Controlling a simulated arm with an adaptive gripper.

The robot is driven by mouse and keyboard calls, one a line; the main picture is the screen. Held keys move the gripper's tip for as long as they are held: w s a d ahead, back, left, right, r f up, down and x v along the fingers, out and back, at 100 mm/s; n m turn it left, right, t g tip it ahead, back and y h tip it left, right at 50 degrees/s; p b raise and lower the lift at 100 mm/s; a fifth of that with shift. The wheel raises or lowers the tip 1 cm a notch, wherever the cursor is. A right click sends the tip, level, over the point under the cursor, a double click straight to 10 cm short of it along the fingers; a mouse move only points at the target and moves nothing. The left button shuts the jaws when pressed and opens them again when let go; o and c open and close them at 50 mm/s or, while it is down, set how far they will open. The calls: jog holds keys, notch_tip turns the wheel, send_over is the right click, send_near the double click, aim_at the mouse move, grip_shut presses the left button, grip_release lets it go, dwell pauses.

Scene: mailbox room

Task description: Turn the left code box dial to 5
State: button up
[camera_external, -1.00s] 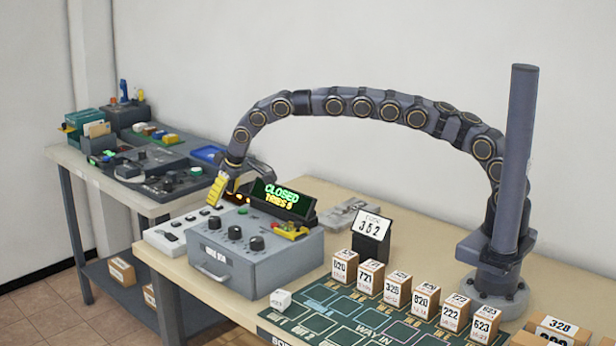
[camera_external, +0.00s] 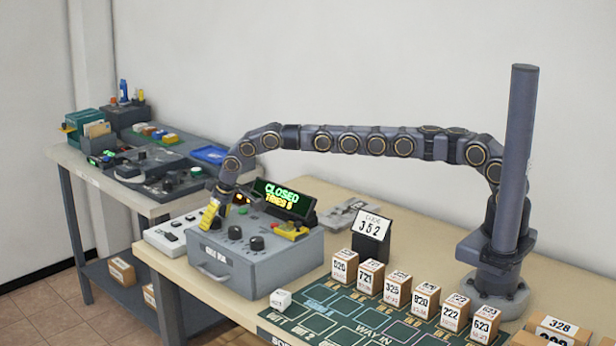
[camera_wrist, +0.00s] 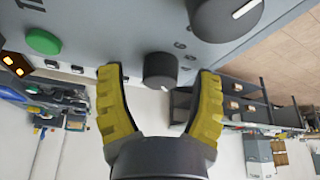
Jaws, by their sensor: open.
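The grey code box (camera_external: 262,275) stands on the near table. Its sign (camera_external: 283,197) reads CLOSED, TRIES 5. The middle dial (camera_external: 235,232) and right dial (camera_external: 257,243) show, while the left dial is hidden behind my gripper (camera_external: 209,218) in the external view. In the wrist view a dark round dial (camera_wrist: 160,70) lies between the yellow fingertips of my open gripper (camera_wrist: 159,75), with gaps on both sides. A neighbouring dial (camera_wrist: 212,20) has a white pointer line.
A green button (camera_wrist: 43,41) and amber lights (camera_wrist: 12,65) are on the box. A yellow-and-red part (camera_external: 290,231) lies on its right top. A white switch panel (camera_external: 165,237) is at its left. A card (camera_external: 371,228) reads CODE 352. Several numbered boxes (camera_external: 372,278) stand at right.

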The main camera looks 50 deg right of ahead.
grip_shut()
jog(key=shift+n, duration=0.5)
dwell(0.6)
jog(key=n+y, duration=0.1)
jog(key=n, duration=0.1)
jog(key=shift+n+g, duration=0.4)
jog(key=shift+n+g+y, duration=0.5)
jog(key=shift+n+y, duration=0.1)
jog(key=shift+n, duration=1.2)
jog(key=shift+f, duration=0.1)
grip_release()
